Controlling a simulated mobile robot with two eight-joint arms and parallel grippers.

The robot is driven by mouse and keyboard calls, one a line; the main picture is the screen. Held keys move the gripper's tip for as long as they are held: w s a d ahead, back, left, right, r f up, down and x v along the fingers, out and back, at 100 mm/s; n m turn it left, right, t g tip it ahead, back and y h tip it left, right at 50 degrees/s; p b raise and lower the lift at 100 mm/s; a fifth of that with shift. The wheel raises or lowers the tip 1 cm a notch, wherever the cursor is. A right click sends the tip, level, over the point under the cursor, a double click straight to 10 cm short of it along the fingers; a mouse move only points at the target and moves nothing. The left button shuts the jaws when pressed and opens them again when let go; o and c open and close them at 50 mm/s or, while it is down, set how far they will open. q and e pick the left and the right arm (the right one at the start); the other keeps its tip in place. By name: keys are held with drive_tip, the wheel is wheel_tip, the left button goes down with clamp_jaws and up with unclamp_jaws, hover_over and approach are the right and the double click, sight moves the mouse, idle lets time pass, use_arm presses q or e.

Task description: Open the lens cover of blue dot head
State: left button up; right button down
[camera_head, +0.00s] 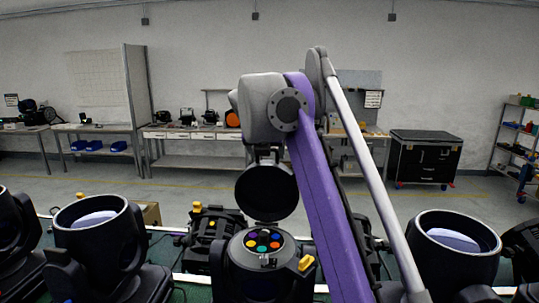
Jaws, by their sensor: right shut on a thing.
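A black stage-light head (262,258) stands at the bottom centre with its round face up, showing several coloured dots. A black round lens cover (266,194) stands raised and nearly upright at the far side of this face. My right arm rises from the bottom right, and its wrist bends over above the cover. My right gripper (266,154) points down and is shut on the top edge of the lens cover; its fingertips are small and dark here. I cannot make out a separate blue dot marking on the head's body. My left gripper is not in view.
Other black light heads stand at the left (95,235) and right (455,240), close beside the middle one. More black fixtures with yellow knobs (212,222) sit behind it. Workbenches (195,133) and a black wheeled case (425,157) are far back, across open floor.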

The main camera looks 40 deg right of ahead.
drive_tip(key=shift+w+d+r+g+y, duration=0.25)
drive_tip(key=shift+w+d, duration=0.25)
drive_tip(key=shift+d, duration=0.25)
drive_tip(key=shift+d+f, duration=0.1)
drive_tip(key=shift+c, duration=1.8)
unclamp_jaws()
drive_tip(key=shift+o, duration=0.8)
drive_tip(key=shift+s, duration=0.1)
drive_tip(key=shift+y, duration=0.25)
